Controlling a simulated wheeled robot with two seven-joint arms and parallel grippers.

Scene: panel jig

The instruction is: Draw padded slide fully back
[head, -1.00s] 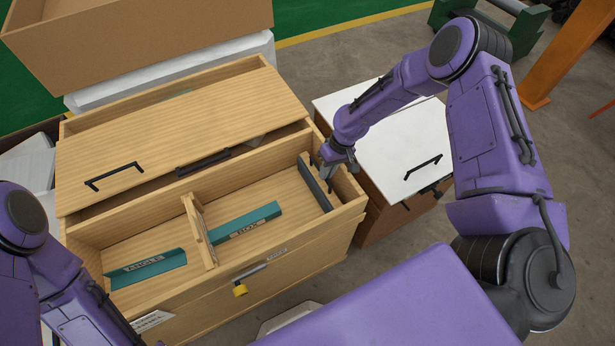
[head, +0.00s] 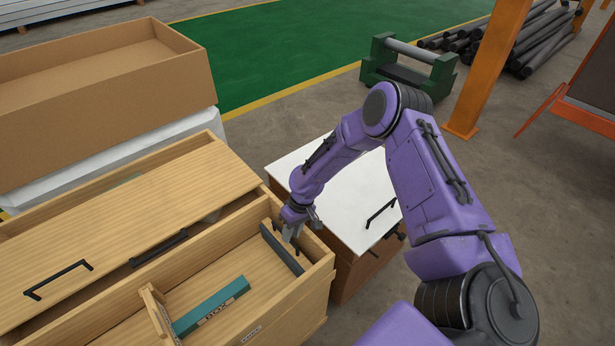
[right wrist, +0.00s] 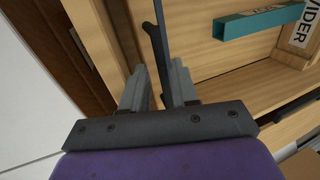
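A long dark grey padded bar (head: 281,248), which I take to be the padded slide, stands on edge in the right end of the open wooden drawer (head: 318,268). My right gripper (head: 288,238) reaches down into the drawer close beside this bar, on its right side. In the right wrist view my gripper (right wrist: 159,88) has its two fingers apart, with a thin dark upright piece (right wrist: 163,45) between and beyond them. I cannot tell whether the fingers touch it. My left gripper is out of view.
A teal box-section piece labelled BOX (head: 212,305) lies in the drawer beside a wooden divider (head: 157,315). A wooden top panel with dark handles (head: 130,235) covers the back. A white-topped cabinet (head: 340,190) stands close to the right.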

